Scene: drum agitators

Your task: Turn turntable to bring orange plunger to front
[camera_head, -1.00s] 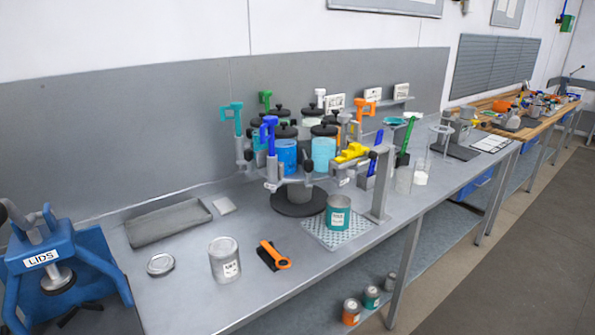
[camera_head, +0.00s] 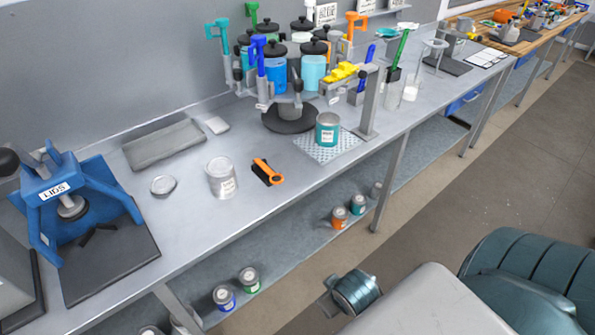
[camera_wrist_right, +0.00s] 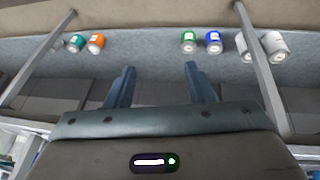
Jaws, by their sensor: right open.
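The turntable (camera_head: 290,119) stands on the bench in the head view, a raised carousel on a dark round base. It carries several canisters and coloured plungers. The orange plunger (camera_head: 354,22) is at its back right. A blue plunger (camera_head: 257,47) is at the front left, a teal one (camera_head: 219,32) at the left, a green one (camera_head: 252,12) at the back. A yellow piece (camera_head: 341,73) is at the front right by a grey post. My right gripper shows open and empty in the right wrist view (camera_wrist_right: 160,75), facing the lower shelf. My left gripper is in neither view.
A teal can (camera_head: 327,131) stands on a perforated mat before the turntable. A grey can (camera_head: 221,178), an orange-handled tool (camera_head: 267,172) and a blue lid press (camera_head: 75,195) are to the left. Several small cans, including an orange one (camera_head: 339,218), sit on the lower shelf.

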